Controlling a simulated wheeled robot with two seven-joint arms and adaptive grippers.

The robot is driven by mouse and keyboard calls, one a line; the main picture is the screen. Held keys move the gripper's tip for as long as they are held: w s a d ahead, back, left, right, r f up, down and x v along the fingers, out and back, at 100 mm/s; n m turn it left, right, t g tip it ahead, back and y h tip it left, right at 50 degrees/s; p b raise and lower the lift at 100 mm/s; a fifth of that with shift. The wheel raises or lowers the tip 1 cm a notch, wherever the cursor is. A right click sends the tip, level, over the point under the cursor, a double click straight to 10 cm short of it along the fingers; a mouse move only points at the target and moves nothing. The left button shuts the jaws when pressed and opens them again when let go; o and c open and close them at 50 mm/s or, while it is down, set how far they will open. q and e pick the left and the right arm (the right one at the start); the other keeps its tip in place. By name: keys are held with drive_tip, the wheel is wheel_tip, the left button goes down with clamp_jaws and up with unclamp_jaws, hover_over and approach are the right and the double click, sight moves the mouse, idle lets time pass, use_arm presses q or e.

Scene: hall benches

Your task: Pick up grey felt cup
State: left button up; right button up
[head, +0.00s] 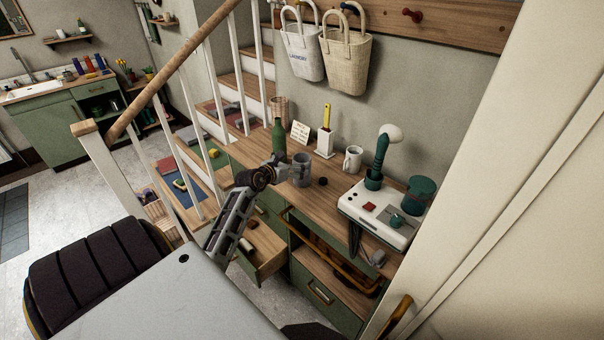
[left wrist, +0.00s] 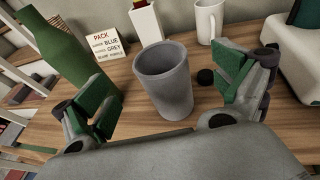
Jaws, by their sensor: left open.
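The grey felt cup (head: 302,172) stands upright on the wooden bench top, just right of my left gripper (head: 277,170) in the head view. In the left wrist view the cup (left wrist: 165,85) stands between the two spread green-padded fingers of my left gripper (left wrist: 168,95). The gripper is open and holds nothing; gaps show between the cup and both fingers. The cup's lower end is near the gripper body's edge. My right gripper is not in view.
A green bottle (head: 279,138) stands close behind the left finger. A small black round object (head: 323,181) lies right of the cup. Behind are a note card (head: 300,132), a white holder (head: 325,143) and a white mug (head: 352,159). A drawer (head: 268,262) below is open.

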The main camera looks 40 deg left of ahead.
sight(307, 157)
use_arm(q)
drive_tip(key=shift+w+f, duration=0.15)
drive_tip(key=shift+w, duration=0.45)
drive_tip(key=shift+p+x, duration=0.35)
drive_tip(key=shift+x, duration=2.25)
drive_tip(key=shift+s+a, duration=0.1)
drive_tip(key=c, duration=1.1)
